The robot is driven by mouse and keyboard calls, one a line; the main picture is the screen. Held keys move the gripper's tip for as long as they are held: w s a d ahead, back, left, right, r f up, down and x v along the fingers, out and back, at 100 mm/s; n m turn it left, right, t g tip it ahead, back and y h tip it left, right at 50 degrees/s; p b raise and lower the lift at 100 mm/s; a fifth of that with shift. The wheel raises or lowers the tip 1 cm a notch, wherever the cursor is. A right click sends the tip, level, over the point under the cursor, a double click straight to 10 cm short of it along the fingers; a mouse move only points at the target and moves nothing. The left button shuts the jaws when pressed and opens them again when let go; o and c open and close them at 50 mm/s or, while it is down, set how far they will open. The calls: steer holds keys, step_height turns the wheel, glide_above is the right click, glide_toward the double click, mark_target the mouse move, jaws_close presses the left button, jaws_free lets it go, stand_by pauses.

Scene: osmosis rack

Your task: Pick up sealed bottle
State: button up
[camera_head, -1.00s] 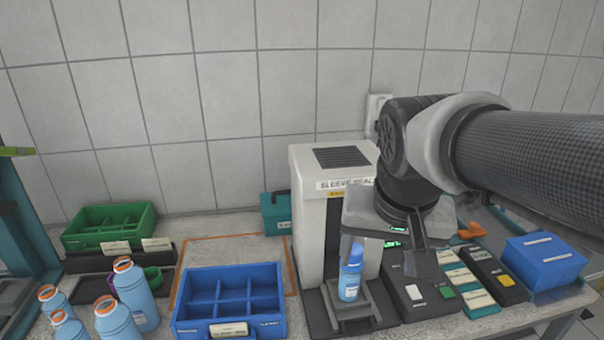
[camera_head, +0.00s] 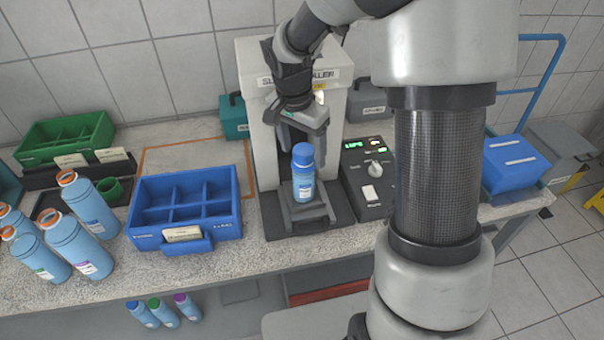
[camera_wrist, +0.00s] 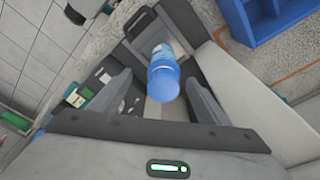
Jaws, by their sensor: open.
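The sealed bottle (camera_head: 303,173) is light blue with a bright blue cap and a label. It stands upright on the small platform (camera_head: 307,215) at the front of the sleeve sealer (camera_head: 256,120). In the wrist view the bottle (camera_wrist: 163,73) appears cap towards the camera, between and beyond the two fingers. My gripper (camera_head: 301,138) is open, just above and behind the bottle in the head view. In the wrist view its two fingers (camera_wrist: 158,97) are spread apart with the cap in the gap.
A blue divided tray (camera_head: 236,212) sits left of the sealer. Open-topped blue bottles (camera_head: 90,205) and a green tray (camera_head: 100,128) stand farther left. A control box (camera_head: 368,180) is close on the sealer's right. A blue bin (camera_head: 516,165) is at the far right.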

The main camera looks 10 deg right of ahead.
mark_target(304, 171)
steer(key=f, duration=0.4)
steer(key=shift+w+d+f, duration=0.1)
steer(key=shift+w+d, duration=0.1)
steer(key=shift+d, duration=0.1)
steer(key=shift+w+f+p, duration=0.1)
steer(key=shift+w+f, duration=0.1)
steer(key=shift+f, duration=0.65)
steer(key=shift+w+f+p, duration=0.1)
steer(key=shift+w+f, duration=0.1)
steer(key=shift+f, duration=0.65)
steer(key=shift+w+f+p, duration=0.1)
steer(key=shift+w+f, duration=0.1)
steer(key=shift+f, duration=0.65)
steer(key=c, duration=1.4)
